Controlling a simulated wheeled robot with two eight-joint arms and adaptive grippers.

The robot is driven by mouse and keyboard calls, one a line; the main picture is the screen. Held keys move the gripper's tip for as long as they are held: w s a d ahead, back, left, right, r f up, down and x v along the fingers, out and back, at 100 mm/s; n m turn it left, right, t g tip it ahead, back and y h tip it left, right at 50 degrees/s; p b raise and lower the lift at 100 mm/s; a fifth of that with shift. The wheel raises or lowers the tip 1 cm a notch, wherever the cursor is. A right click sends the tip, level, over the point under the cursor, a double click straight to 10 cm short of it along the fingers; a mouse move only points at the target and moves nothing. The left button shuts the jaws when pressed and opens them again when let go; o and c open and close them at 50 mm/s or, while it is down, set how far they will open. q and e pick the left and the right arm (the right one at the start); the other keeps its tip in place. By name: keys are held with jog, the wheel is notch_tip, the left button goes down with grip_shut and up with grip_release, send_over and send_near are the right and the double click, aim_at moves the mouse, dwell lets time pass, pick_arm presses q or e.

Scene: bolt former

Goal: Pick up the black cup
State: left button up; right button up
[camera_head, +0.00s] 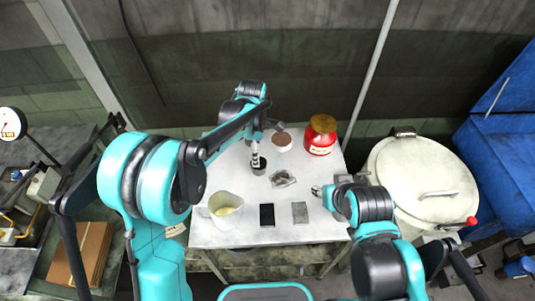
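The black cup (259,169) stands on the white table, left of its middle. My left gripper (255,158) points down at the cup, with its fingertips at or just over the rim. The fingers partly hide the cup, and I cannot tell whether they touch it or how far apart they are. My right gripper (315,191) is at the right side of the table, pointing left, with nothing visible in it. Its fingers are too small to tell open from shut.
The table (300,229) also holds a brown-topped bowl (283,143), a red jar (320,137), a crumpled-looking grey item (282,179), a white pitcher (223,211), a black slab (267,215) and a grey slab (300,213). A large lidded vessel (418,174) stands right of the table.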

aim_at(260, 171)
pick_arm(q)
jog(key=f, duration=0.2)
jog(key=d+f+b, duration=0.1)
jog(key=shift+w+f+n, duration=0.2)
jog(key=shift+w+n, duration=0.05)
jog(key=shift+n, duration=0.05)
jog(key=f+b, duration=0.1)
jog(key=f, duration=0.1)
jog(key=f+b, duration=0.1)
jog(key=f, duration=0.2)
jog(key=shift+s+a+f, duration=0.1)
jog(key=shift+a+f, duration=0.05)
jog(key=shift+a, duration=0.05)
jog(key=shift+c, duration=0.9)
jog(key=c, duration=1.1)
